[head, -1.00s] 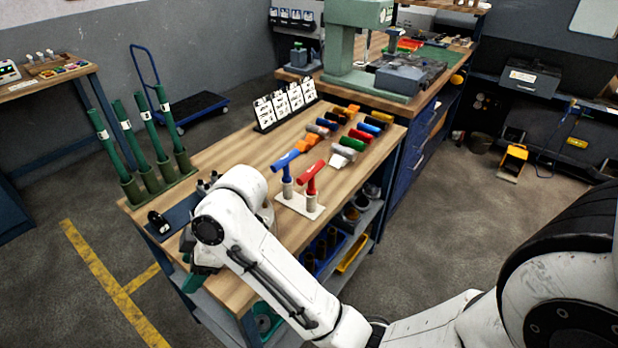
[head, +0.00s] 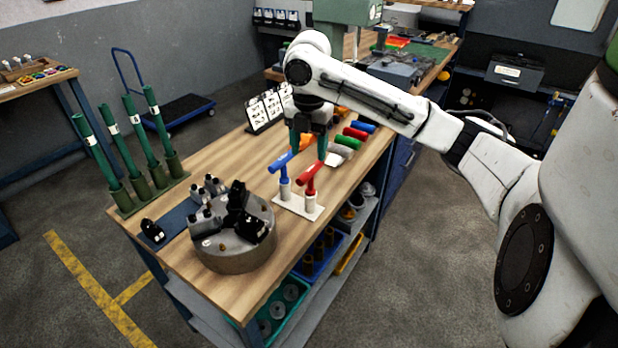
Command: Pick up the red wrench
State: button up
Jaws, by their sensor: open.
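The red wrench (head: 311,176) is a T-handled chuck key. It stands upright in a white holder (head: 288,204) on the wooden bench, with its red crossbar on top. A similar blue wrench (head: 281,168) stands to its left in the same holder. My gripper (head: 308,154) points down with its two green fingers apart and nothing seen between them. Its fingertips appear close to the tops of the two wrenches, the right one near the red crossbar. I cannot tell whether they touch it or hang behind it.
A grey lathe chuck (head: 232,258) with dark jaws sits on the bench's front left. Green tubes (head: 131,145) stand in a rack at the left edge. Several coloured cylinders (head: 350,140) lie behind the holder. A card stand (head: 262,112) is at the back. Bare wood lies left of the holder.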

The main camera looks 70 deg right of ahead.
aim_at(310, 167)
jog(key=shift+s+d+f, duration=0.15)
jog(key=shift+s+f, duration=0.05)
jog(key=shift+f, duration=0.2)
notch_tip(310, 167, down, 5)
jog(key=shift+r, duration=0.1)
jog(key=shift+f+p, duration=0.8)
jog(key=shift+f, duration=1.8)
grip_shut()
